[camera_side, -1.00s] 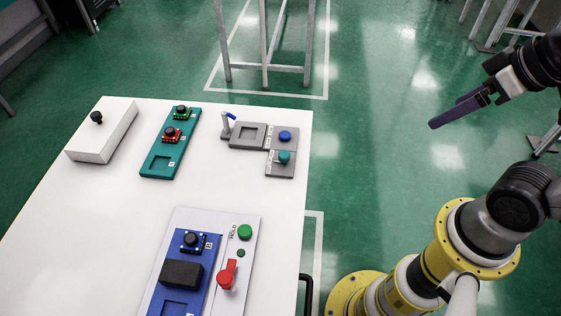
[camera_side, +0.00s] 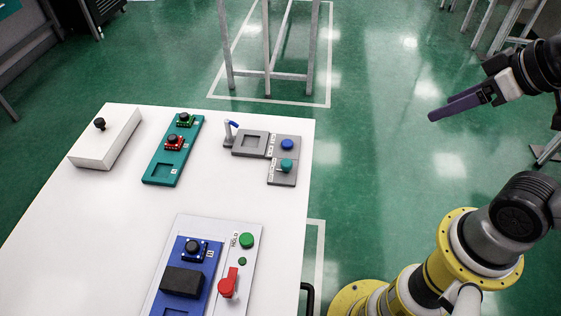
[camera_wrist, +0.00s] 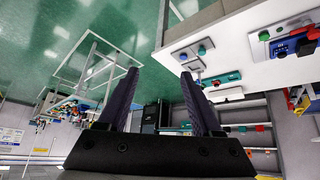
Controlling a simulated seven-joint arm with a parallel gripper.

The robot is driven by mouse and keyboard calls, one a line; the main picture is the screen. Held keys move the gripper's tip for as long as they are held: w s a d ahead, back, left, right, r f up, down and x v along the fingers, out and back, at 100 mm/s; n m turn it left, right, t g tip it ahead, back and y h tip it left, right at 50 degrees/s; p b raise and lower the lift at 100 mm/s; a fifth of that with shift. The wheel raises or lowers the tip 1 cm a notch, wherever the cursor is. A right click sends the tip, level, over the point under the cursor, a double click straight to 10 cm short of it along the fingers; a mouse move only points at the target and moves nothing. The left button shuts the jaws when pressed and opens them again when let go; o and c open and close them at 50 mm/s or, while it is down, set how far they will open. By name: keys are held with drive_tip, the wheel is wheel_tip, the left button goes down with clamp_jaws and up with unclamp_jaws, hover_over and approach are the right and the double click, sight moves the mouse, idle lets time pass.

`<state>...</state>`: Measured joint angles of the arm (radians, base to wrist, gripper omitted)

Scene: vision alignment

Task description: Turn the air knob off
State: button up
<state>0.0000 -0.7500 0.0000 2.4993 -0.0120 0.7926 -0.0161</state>
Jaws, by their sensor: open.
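No label that I can read as "air" shows on the table. A red knob with an upright lever (camera_side: 228,286) stands on the white board at the front, near a green button (camera_side: 246,241) marked "HOLD". A teal knob (camera_side: 286,166) stands on a small grey panel farther back, in front of a blue button (camera_side: 287,145). My gripper (camera_side: 447,110) is off the table's right side, well away from both knobs and empty.
The white table (camera_side: 110,230) also holds a white box (camera_side: 105,140), a teal plate (camera_side: 160,170) and a blue panel (camera_side: 206,265) with a black block (camera_side: 182,281). A grey fixture with a blue-tipped lever (camera_side: 230,132) stands at the back. Green floor lies between table and gripper.

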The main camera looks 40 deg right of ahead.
drive_tip(key=w+r+n+t, duration=0.4)
drive_tip(key=w+r+t, duration=0.55)
drive_tip(key=w, duration=0.65)
drive_tip(key=w+a+f+n+y, duration=0.2)
drive_tip(key=w+a+n+y, duration=0.3)
drive_tip(key=w, duration=0.5)
drive_tip(key=m+g+y, duration=0.2)
drive_tip(key=y, duration=0.4)
approach(275, 168)
drive_tip(key=w+a, duration=0.2)
drive_tip(key=w+a+r, duration=0.1)
drive_tip(key=w+a, duration=0.1)
drive_tip(key=w, duration=0.1)
drive_tip(key=w+a+r, duration=0.1)
drive_tip(key=w+a, duration=0.1)
drive_tip(key=w, duration=0.1)
drive_tip(key=shift+r, duration=0.2)
